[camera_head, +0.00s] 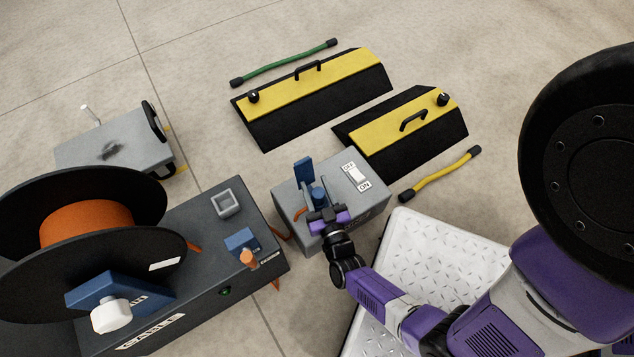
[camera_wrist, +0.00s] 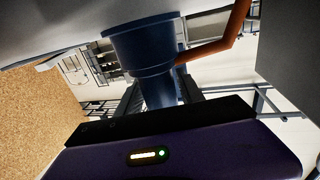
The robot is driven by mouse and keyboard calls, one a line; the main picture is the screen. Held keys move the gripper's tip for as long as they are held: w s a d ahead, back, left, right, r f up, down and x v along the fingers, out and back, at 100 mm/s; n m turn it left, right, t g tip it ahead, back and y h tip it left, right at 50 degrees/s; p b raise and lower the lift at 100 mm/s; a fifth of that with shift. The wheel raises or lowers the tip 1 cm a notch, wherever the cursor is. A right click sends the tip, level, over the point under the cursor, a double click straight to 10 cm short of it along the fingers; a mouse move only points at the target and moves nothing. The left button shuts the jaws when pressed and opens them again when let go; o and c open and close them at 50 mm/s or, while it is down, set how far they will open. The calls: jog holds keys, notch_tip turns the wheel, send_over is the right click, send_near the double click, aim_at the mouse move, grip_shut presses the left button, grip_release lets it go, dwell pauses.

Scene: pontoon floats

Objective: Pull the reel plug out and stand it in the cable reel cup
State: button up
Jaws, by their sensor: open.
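The reel plug (camera_head: 318,194) is a blue cylinder upright in the top of a grey switch box (camera_head: 338,219). In the wrist view the blue plug (camera_wrist: 150,62) fills the upper middle, with an orange cable (camera_wrist: 222,45) leaving its side. My gripper (camera_head: 318,199) is at the plug, its fingers open on either side; I cannot tell whether they touch it. The cable reel cup (camera_head: 229,211) is a small square grey holder on the dark reel base, left of the switch box. It looks empty. The plug's lower end is hidden.
The reel (camera_head: 163,218) with orange cable stands left. A raised blue flap (camera_head: 303,171) and an OFF/ON switch (camera_head: 356,174) are by the plug. A blue block (camera_head: 241,240) sits near the cup. Yellow-black ramps (camera_head: 312,92) lie behind; a white tread plate (camera_head: 418,247) lies right.

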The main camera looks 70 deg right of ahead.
jog(key=shift+w+d, duration=0.1)
jog(key=shift+w, duration=0.05)
grip_shut()
notch_tip(320, 180, up, 26)
jog(key=p, duration=1.6)
jog(key=shift+p, duration=0.35)
jog(key=shift+f, duration=0.1)
dwell(0.3)
